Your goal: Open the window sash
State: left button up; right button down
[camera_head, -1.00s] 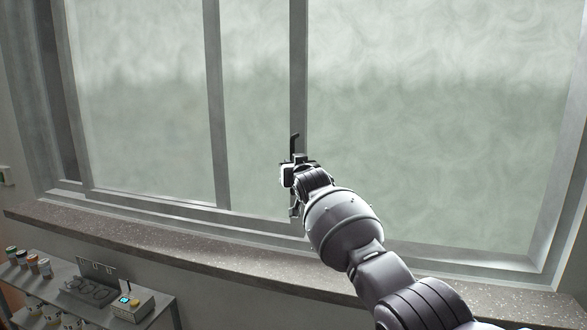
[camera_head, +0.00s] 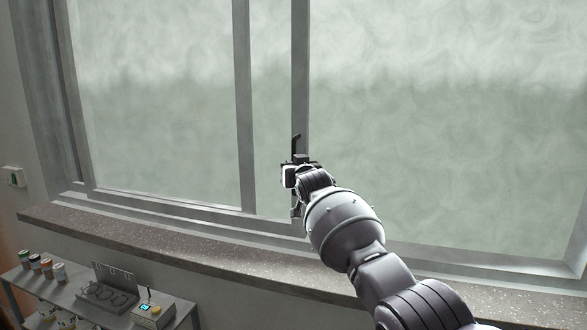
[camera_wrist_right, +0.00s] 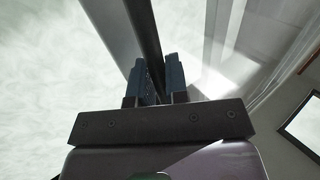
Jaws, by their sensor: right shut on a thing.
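The window sash (camera_head: 300,75) shows as a grey upright stile in the middle of the head view, with a pale frosted pane beside it. A thin dark handle (camera_head: 296,142) stands upright at this stile. My right gripper (camera_head: 294,170) is at the stile and shut on the handle, hiding its lower part. In the right wrist view the two dark fingers (camera_wrist_right: 159,85) close around the dark handle bar (camera_wrist_right: 146,35), beside the grey stile (camera_wrist_right: 108,28). My left gripper is not in view.
Another upright (camera_head: 244,110) stands left of the stile, with a narrow gap between. A speckled stone sill (camera_head: 150,240) runs below the window. A shelf (camera_head: 75,318) at lower left holds several small jars (camera_head: 47,268) and a device (camera_head: 152,311). A switch (camera_head: 15,177) is on the left wall.

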dwell(0.4)
jog(key=c, duration=1.1)
grip_release()
jog(key=shift+c, duration=0.2)
jog(key=shift+s, duration=0.15)
jog(key=v, duration=1)
jog(key=shift+s, duration=0.25)
